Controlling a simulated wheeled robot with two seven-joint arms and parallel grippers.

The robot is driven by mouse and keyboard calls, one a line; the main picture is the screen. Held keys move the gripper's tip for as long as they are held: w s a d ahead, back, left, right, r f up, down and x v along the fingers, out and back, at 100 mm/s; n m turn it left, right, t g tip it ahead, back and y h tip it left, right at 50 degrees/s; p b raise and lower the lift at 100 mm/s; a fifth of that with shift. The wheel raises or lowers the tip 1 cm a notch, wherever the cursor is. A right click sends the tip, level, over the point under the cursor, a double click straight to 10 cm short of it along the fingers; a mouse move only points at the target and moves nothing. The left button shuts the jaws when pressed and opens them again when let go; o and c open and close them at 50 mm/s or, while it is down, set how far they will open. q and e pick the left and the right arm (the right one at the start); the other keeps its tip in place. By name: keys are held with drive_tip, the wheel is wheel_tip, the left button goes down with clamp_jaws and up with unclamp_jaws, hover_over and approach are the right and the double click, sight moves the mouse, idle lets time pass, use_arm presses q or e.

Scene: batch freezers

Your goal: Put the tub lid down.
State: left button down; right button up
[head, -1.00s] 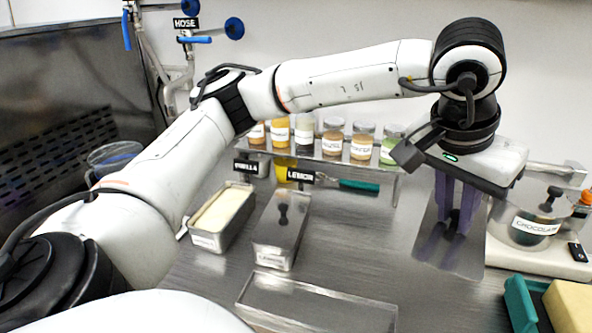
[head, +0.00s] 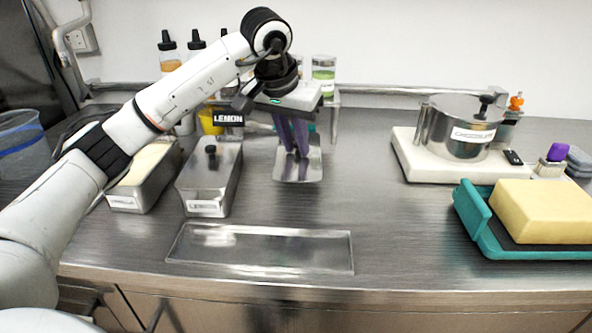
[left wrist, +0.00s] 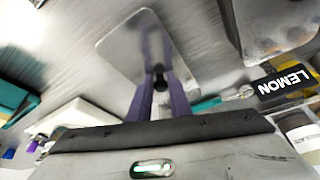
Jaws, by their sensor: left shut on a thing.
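The tub lid (head: 299,172) is a flat steel plate with a dark knob. My left gripper (head: 296,148) is shut on its knob, fingers pointing down. In the left wrist view the lid (left wrist: 118,48) lies beyond the purple fingers (left wrist: 160,85), which pinch the knob. The lid is over the worktop just right of the lemon tub (head: 208,185); I cannot tell whether it touches the surface. The lemon tub has its own lid on. The vanilla tub (head: 127,200) at its left is open, with pale contents. My right gripper is out of view.
A shallow steel tray (head: 260,268) lies along the front edge. The chocolate pot (head: 462,128) stands on a white base (head: 410,165) at right. A teal tray (head: 478,228) holds a yellow block (head: 545,210). Bottles and jars line the back. The worktop (head: 370,215) between is clear.

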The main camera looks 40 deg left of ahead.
sight(294, 158)
use_arm(q)
drive_tip(key=shift+f, duration=2.5)
drive_tip(key=shift+f, duration=0.1)
drive_tip(key=c, duration=1.6)
unclamp_jaws()
drive_tip(key=shift+c, duration=0.2)
drive_tip(key=shift+s+r, duration=0.1)
drive_tip(key=shift+r, duration=0.3)
drive_tip(key=v, duration=1.1)
drive_tip(key=shift+s+r, duration=0.15)
